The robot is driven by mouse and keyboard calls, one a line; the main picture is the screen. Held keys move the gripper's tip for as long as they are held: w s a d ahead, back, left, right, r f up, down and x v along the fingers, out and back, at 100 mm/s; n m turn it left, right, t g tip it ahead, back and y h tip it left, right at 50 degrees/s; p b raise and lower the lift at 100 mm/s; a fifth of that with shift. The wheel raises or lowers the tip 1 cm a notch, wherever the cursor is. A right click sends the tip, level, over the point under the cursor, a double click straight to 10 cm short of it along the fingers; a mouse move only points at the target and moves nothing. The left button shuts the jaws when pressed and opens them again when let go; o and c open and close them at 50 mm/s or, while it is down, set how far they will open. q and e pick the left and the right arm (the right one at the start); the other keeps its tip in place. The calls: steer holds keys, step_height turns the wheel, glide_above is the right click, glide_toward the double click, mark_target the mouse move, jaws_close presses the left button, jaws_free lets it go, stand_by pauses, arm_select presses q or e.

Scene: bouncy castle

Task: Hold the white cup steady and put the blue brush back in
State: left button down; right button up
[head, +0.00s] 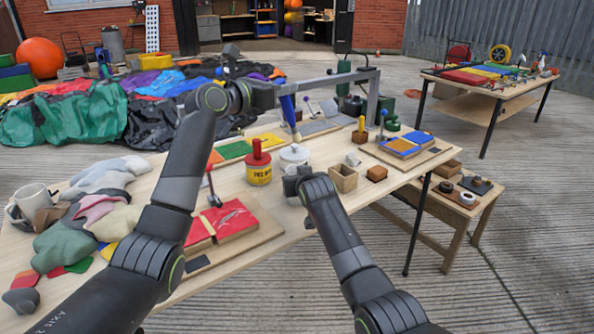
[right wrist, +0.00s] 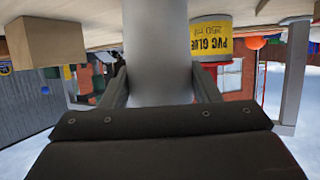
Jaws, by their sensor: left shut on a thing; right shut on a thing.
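The white cup (head: 294,154) stands on the long wooden table. My right gripper (head: 294,176) is shut on its near side. In the right wrist view the pale cup (right wrist: 158,50) fills the middle between the two fingers (right wrist: 160,88). My left gripper (head: 284,92) is shut on the blue brush (head: 288,109) and holds it above the cup. The brush is slightly tilted, its lower end pointing down near the cup's top. The head view does not show clearly whether the brush tip is inside the opening.
A yellow glue tin (head: 259,170) with a red top stands just left of the cup; it also shows in the right wrist view (right wrist: 212,40). A small open wooden box (head: 343,178) stands to the right. A red patch kit (head: 225,220) lies in front.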

mark_target(292, 126)
arm_select(q)
steer(key=w+d+f+y, duration=0.1)
steer(key=w+d+f+n+g+y, duration=0.1)
steer(key=w+d+y, duration=0.1)
steer(key=shift+w+d+f, duration=0.1)
steer(key=shift+w+f, duration=0.1)
steer(key=shift+w+d+f+n+g+y, duration=0.25)
steer(key=shift+f+n+g+y, duration=0.15)
steer(key=shift+y, duration=0.1)
steer(key=shift+f, duration=1.9)
steer(key=shift+f, duration=0.2)
steer(key=shift+f, duration=0.4)
steer(key=shift+f, duration=0.45)
steer(key=shift+f, duration=0.3)
steer(key=shift+f, duration=0.4)
steer(key=shift+f, duration=0.3)
